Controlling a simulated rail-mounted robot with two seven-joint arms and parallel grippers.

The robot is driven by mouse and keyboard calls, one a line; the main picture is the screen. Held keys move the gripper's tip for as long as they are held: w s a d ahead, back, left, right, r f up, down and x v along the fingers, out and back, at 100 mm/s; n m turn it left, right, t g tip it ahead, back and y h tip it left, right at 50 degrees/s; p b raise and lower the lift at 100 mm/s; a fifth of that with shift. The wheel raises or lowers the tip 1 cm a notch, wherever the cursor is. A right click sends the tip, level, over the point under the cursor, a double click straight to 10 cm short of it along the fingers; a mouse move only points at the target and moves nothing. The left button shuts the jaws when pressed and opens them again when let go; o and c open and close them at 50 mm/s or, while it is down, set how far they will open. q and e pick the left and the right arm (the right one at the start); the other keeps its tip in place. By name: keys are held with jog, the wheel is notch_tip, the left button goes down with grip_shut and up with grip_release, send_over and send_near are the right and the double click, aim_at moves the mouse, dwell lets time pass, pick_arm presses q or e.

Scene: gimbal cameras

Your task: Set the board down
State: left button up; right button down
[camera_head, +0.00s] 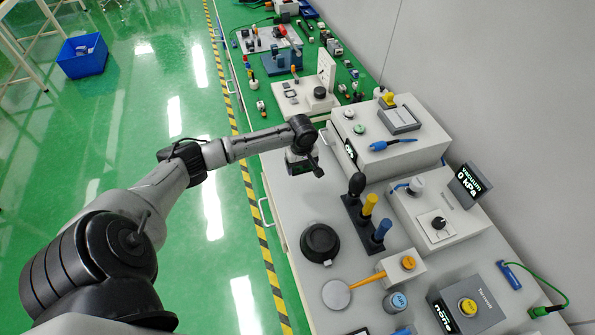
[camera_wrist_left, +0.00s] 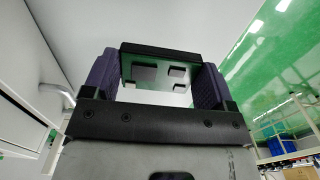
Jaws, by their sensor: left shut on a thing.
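My left gripper (camera_head: 303,166) hangs over the near part of the grey bench top (camera_head: 285,190), seen from above and partly hidden by my own wrist. In the left wrist view, its two purple-padded fingers (camera_wrist_left: 155,68) are shut on the board (camera_wrist_left: 160,49). My right gripper is not in view.
A black round bowl-like piece (camera_head: 320,243) and a dark stand with coloured-handled tools (camera_head: 364,219) are nearby. A white instrument box (camera_head: 385,145) stands to the right. A white fixture with a black knob (camera_head: 305,97) is farther back. Bare bench lies left of the stand.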

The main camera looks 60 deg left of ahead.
aim_at(297, 169)
pick_arm(q)
jog(key=a+f, duration=0.1)
jog(key=a, duration=0.2)
jog(key=shift+w+f+b, duration=0.1)
jog(key=shift+f+b, duration=0.2)
jog(key=shift+f, duration=0.1)
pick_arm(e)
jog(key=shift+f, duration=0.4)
pick_arm(q)
jog(key=shift+f+b, duration=0.55)
jog(key=shift+f, duration=1.4)
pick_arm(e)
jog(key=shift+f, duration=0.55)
pick_arm(q)
jog(key=shift+f, duration=0.15)
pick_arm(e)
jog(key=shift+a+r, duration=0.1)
pick_arm(q)
jog(key=o, duration=0.8)
notch_tip(297, 169, up, 12)
jog(key=p, duration=0.2)
jog(key=shift+p, duration=0.3)
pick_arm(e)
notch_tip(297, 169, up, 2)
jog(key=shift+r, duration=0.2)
